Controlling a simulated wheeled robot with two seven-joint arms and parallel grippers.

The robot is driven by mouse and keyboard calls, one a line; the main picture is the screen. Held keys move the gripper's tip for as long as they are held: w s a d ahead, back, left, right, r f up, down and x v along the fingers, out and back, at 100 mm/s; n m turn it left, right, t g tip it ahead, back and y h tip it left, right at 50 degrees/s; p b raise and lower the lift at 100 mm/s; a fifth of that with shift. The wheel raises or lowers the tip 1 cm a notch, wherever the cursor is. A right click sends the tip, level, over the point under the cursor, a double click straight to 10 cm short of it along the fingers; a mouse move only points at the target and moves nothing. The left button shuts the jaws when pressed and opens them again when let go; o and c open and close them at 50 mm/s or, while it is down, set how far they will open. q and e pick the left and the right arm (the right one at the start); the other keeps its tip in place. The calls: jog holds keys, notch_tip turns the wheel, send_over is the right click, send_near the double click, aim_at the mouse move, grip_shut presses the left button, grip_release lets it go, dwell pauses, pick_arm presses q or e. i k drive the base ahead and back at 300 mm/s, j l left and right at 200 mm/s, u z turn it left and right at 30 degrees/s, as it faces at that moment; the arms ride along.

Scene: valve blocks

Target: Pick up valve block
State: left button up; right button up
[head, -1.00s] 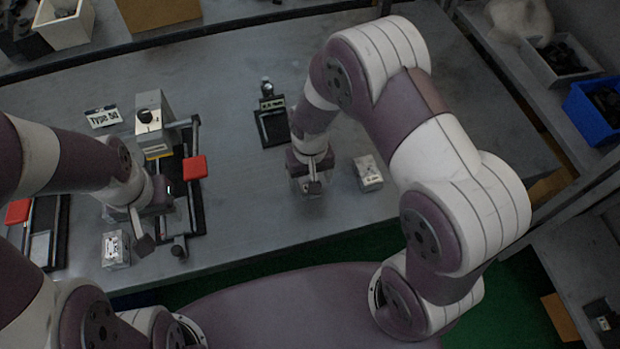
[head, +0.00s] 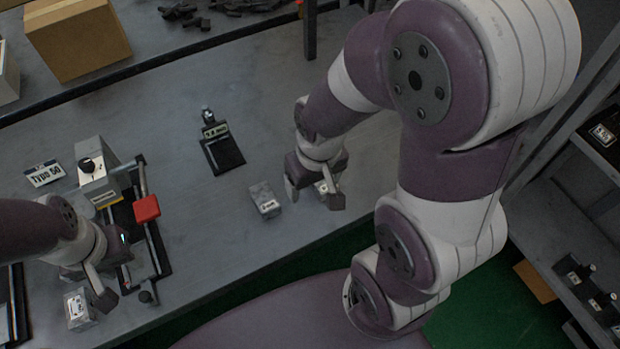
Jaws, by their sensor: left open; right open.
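A small grey valve block (head: 265,200) with a white label lies on the table, to the left of my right gripper. My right gripper (head: 314,192) is open and points down over another small block (head: 322,187), which is mostly hidden behind it. I cannot tell whether the fingers are around this block or above it. A third labelled block (head: 79,309) sits near the table's front edge at the lower left. My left gripper (head: 88,285) is open just above it in the picture, beside the black fixture (head: 155,245).
A grey box with a black knob (head: 97,175) stands by a type sign (head: 44,173). A black holder (head: 223,150) stands behind the blocks. A cardboard box (head: 78,38) is at the back.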

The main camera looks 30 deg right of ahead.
aim_at(266, 203)
jog(key=l+u, duration=0.2)
jog(key=u, duration=0.15)
jog(key=k+l+u, duration=0.1)
jog(key=u, duration=0.3)
jog(key=k+l+u, duration=0.1)
jog(key=l+u, duration=0.25)
jog(key=j, duration=0.1)
